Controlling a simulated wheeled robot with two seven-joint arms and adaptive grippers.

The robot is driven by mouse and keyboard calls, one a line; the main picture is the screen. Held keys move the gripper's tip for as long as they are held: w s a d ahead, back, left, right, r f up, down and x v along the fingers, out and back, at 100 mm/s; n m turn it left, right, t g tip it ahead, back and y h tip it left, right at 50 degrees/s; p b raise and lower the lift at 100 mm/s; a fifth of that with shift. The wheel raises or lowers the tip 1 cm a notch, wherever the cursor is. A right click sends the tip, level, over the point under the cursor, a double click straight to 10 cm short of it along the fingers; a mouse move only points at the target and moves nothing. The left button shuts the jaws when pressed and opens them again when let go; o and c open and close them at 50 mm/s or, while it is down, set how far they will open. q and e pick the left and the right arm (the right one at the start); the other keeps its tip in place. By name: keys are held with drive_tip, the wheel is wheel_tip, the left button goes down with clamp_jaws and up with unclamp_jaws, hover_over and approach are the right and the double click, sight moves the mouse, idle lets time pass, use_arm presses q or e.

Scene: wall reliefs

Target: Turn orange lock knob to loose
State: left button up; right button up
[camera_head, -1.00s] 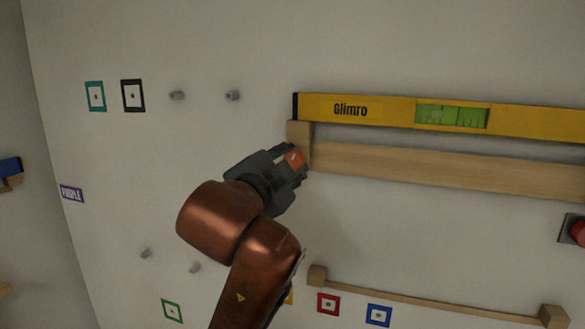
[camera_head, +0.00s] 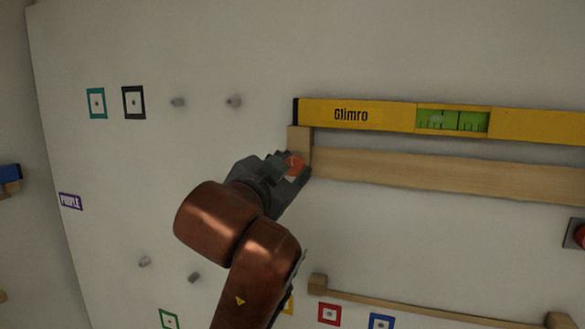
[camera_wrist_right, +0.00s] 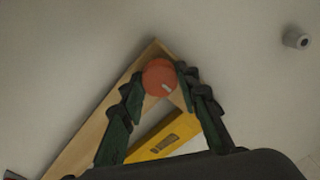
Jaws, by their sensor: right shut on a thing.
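The orange lock knob (camera_head: 294,165) sits at the left end of a wooden rail on the wall. In the right wrist view the knob (camera_wrist_right: 159,77) is round, with a pale mark near its lower right part. My right gripper (camera_head: 296,168) is at the knob, its two fingers on either side of it and shut on it. In the right wrist view the fingertips (camera_wrist_right: 158,80) flank the knob. The left gripper is not in view.
A yellow spirit level (camera_head: 385,116) lies along the wooden rail (camera_head: 450,172). Grey pegs (camera_head: 234,101) stick out from the wall to the left. A lower wooden rail (camera_head: 430,304) and coloured square markers (camera_head: 329,313) are below. A red button (camera_head: 579,236) is at the right edge.

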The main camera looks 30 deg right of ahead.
drive_tip(key=o, duration=1.2)
drive_tip(key=shift+c, duration=0.2)
drive_tip(key=v, duration=1.2)
